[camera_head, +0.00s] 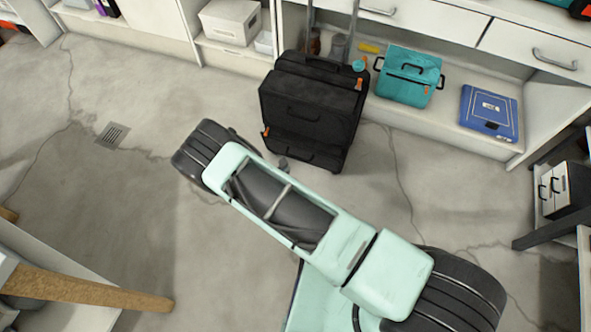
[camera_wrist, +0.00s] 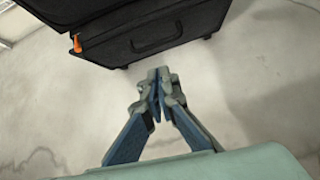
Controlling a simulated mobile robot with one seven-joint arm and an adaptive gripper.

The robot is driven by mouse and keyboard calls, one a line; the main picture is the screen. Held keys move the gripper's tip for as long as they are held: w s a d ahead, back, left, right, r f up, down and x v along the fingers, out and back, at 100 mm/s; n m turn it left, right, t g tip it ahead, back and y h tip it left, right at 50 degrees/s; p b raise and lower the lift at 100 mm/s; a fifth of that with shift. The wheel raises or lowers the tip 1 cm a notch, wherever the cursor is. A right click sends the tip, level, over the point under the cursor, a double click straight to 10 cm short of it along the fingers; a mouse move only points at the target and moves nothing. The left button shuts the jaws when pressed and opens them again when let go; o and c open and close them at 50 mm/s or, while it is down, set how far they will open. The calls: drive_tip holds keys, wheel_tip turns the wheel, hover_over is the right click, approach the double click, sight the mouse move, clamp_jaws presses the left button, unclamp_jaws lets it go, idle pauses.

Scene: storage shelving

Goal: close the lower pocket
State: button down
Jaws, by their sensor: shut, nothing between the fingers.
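A black suitcase (camera_head: 318,98) stands upright in front of the shelving. Its lower pocket (camera_head: 300,148) is on the bottom part of the front, with a dark handle; it fills the top of the wrist view (camera_wrist: 178,26). An orange zipper pull (camera_wrist: 77,43) hangs at the pocket's left edge in the wrist view; the head view shows it too (camera_head: 265,131). I cannot tell how far the pocket's zipper is drawn. My gripper (camera_wrist: 159,77) is shut and empty, over the floor just short of the suitcase's lower front. In the head view my forearm mostly hides it.
A teal toolbox (camera_head: 408,78) and a blue case (camera_head: 489,112) sit on the low shelf right of the suitcase. A white box (camera_head: 229,22) stands on the shelving to the left. A wooden leg (camera_head: 90,288) juts in at lower left. The floor left of the suitcase is clear.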

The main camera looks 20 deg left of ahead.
sight(306, 146)
drive_tip(key=w+d+f+n+b, duration=0.1)
drive_tip(key=w+f+b, duration=0.5)
drive_tip(key=w+f, duration=0.3)
drive_tip(key=shift+f, duration=0.2)
idle(0.3)
